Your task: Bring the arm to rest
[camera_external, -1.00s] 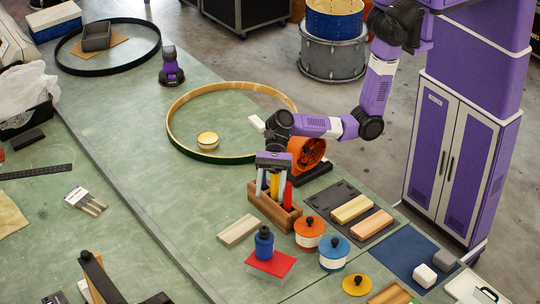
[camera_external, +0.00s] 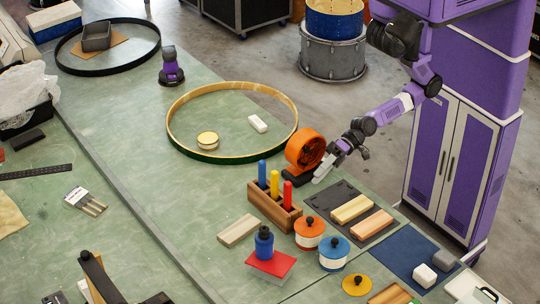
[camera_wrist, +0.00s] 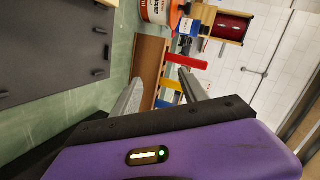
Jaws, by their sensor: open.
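My gripper (camera_external: 328,170) is open and empty in the external view. It hangs over the bench's right edge, by the orange round tool and the dark board, with its fingers pointing down and left. The wrist view shows its two fingers (camera_wrist: 160,93) apart with nothing held between them. Beyond the fingertips is the wooden rack (camera_external: 273,212) with blue, yellow and red handles standing in it. The rack also shows in the wrist view (camera_wrist: 148,72).
The orange round tool (camera_external: 306,148) is close beside my gripper. A dark board (camera_external: 331,197) with two wooden blocks lies below it. Orange (camera_external: 309,232) and blue (camera_external: 335,253) pots stand nearer the front. A large drum hoop (camera_external: 182,142) lies to the left. Open floor lies behind the bench.

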